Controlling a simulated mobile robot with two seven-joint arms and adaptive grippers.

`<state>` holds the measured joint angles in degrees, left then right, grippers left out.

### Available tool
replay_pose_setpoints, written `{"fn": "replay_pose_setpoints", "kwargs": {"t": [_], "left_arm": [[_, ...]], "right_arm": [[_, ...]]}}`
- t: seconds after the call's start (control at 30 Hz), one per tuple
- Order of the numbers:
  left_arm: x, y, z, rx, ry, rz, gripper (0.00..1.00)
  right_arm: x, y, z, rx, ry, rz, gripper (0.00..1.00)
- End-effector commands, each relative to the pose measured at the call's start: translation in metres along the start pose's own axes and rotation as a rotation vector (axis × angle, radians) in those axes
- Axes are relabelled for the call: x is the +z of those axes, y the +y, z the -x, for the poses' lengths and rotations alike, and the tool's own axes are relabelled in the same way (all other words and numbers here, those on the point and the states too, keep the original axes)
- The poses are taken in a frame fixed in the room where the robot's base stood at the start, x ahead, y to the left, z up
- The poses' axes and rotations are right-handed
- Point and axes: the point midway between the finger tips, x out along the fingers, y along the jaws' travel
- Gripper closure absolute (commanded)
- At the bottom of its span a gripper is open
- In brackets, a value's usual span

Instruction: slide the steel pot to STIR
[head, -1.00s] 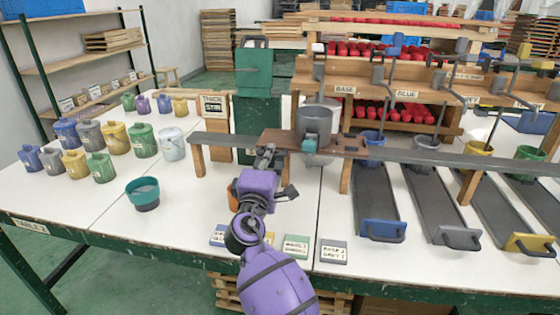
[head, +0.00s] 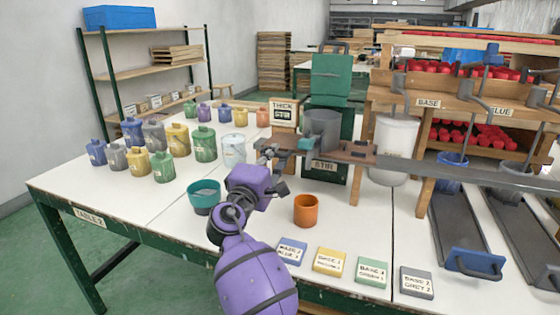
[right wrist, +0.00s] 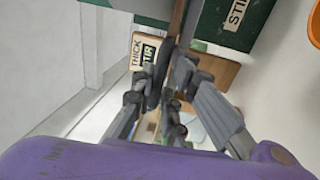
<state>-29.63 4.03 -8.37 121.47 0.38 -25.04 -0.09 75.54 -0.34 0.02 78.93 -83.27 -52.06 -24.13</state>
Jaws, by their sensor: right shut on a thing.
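The steel pot (head: 321,130) stands upright on a brown plate (head: 358,149) on the dark rail (head: 450,170). It is in front of the green machine (head: 331,78), above the STIR sign (head: 324,169). A teal piece shows at the pot's front left. My right gripper (head: 280,149) is at the plate's left end, left of the pot. Its fingers also show in the right wrist view (right wrist: 165,95), closed around a brown strip that looks like the plate; the exact contact is partly hidden. My left gripper is out of view.
A white bucket (head: 394,150) stands behind the rail, right of the pot. An orange cup (head: 306,210) and a teal bowl (head: 204,196) are on the white table near my arm. Several coloured jugs stand at left. Labelled tiles (head: 329,261) lie along the front edge.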

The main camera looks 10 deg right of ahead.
Motion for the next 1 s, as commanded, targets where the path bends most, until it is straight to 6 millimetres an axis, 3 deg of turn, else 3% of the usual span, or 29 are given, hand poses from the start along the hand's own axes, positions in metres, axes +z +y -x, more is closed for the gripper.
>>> {"fn": "replay_pose_setpoints", "kwargs": {"t": [0.03, 0.3, 0.33, 0.47, 0.83, 1.0], "left_arm": [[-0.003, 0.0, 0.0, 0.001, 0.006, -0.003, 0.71], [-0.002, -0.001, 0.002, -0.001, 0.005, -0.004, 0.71], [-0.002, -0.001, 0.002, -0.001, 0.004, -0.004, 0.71], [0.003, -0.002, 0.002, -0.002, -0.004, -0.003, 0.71], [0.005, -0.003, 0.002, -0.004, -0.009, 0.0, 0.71], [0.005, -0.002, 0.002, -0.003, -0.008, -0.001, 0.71]], "right_arm": [[-0.003, 0.01, -0.001, 0.016, 0.006, -0.008, 1.0], [-0.004, 0.012, -0.001, 0.018, 0.008, -0.009, 1.0], [-0.004, 0.012, -0.001, 0.018, 0.008, -0.009, 0.86], [-0.004, 0.011, -0.001, 0.017, 0.008, -0.009, 0.71], [-0.003, 0.005, 0.002, 0.007, 0.005, -0.005, 0.71], [-0.004, 0.003, 0.02, 0.005, 0.006, -0.006, 0.71]]}}
